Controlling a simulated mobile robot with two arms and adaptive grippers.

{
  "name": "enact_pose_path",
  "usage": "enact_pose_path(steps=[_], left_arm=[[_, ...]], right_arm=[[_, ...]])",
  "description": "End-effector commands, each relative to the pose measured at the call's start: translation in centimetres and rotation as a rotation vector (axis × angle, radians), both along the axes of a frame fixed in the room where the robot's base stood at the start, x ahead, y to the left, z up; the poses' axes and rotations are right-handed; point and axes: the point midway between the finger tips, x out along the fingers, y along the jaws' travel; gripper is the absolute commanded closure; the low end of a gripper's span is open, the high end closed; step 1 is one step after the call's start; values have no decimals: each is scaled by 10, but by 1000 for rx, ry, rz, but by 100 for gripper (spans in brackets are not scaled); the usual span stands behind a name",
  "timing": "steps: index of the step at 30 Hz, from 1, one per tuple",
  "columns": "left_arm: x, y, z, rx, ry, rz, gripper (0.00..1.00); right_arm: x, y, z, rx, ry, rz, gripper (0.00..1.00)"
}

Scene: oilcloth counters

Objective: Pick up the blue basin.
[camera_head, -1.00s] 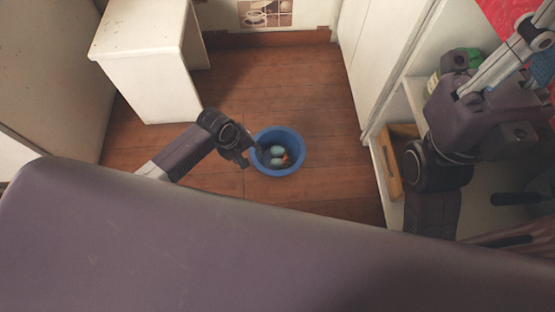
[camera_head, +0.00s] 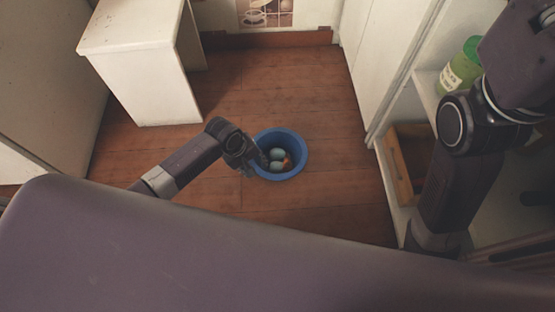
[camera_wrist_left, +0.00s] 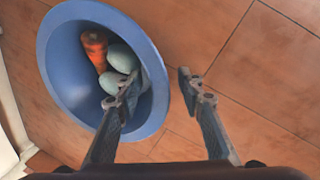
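The blue basin (camera_head: 302,157) stands upright on the wooden floor in the head view. Two pale blue rounded objects (camera_head: 277,155) and an orange one (camera_head: 288,162) lie in it. In the left wrist view the basin (camera_wrist_left: 62,72) fills the upper left, with the pale objects (camera_wrist_left: 123,58) and the orange object (camera_wrist_left: 95,49) inside. My left gripper (camera_head: 257,165) is at the basin's left side. In the wrist view its fingers (camera_wrist_left: 148,88) are spread on either side of the rim, one over the inside, one outside. My right gripper is not in view; only its arm shows.
A white table or cabinet (camera_head: 150,75) stands at the upper left. The floor (camera_head: 240,90) behind the basin is clear.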

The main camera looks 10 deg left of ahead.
Motion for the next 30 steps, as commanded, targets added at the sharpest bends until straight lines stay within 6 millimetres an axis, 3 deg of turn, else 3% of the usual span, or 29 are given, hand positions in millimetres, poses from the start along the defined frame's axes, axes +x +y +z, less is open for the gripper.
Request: enact_pose_path(steps=[8, 18, 30], left_arm=[[1, 0, -1, 0, 0, 0, 65], [1, 0, -1, 1, -1, 0, 100], [-1, 1, -2, 4, 3, 0, 100]], right_arm=[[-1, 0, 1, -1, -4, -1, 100], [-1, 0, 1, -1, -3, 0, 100], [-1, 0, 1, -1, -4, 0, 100]])
